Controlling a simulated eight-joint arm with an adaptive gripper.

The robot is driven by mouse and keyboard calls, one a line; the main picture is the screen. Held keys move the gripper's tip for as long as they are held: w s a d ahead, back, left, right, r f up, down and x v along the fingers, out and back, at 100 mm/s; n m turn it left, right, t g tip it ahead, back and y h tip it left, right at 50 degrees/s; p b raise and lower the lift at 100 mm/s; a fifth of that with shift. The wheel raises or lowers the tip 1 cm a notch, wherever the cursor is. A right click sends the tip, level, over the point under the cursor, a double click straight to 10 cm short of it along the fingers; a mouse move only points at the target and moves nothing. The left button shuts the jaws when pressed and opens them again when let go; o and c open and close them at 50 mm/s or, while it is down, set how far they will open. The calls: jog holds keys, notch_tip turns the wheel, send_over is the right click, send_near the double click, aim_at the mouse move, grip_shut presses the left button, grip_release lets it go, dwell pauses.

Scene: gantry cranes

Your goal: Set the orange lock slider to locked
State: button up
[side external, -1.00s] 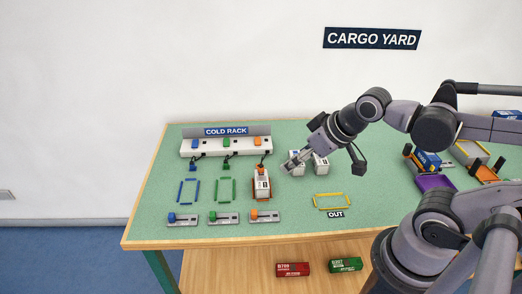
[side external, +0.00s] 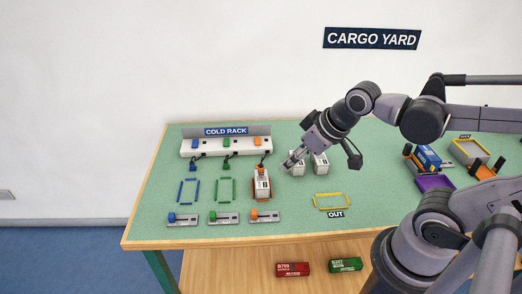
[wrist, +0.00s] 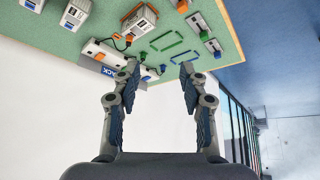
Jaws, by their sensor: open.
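The orange lock slider (side external: 254,213) sits at the left end of its grey track on the front part of the green table, the rightmost of three sliders. In the wrist view an orange slider knob (wrist: 182,6) shows at the top edge. My gripper (side external: 290,167) is open and empty above the table, by the white containers and to the upper right of the orange slider, apart from it. In the wrist view my gripper (wrist: 155,75) has its two fingers spread, with nothing between them.
Blue (side external: 172,217) and green (side external: 213,217) sliders stand left of the orange one. A white container (side external: 262,185) with a plugged cable stands in the orange bay behind it. Two white containers (side external: 320,164) stand near my gripper. A yellow OUT frame (side external: 331,200) lies right.

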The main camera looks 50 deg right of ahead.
jog(key=w+a+f+n+g, duration=0.2)
jog(key=w+f+n+g, duration=0.1)
jog(key=w+n, duration=0.15)
jog(key=n+g, duration=0.3)
jog(key=n, duration=0.1)
send_over(254, 211)
notch_tip(254, 211, down, 7)
jog(key=shift+f, duration=5.3)
grip_shut()
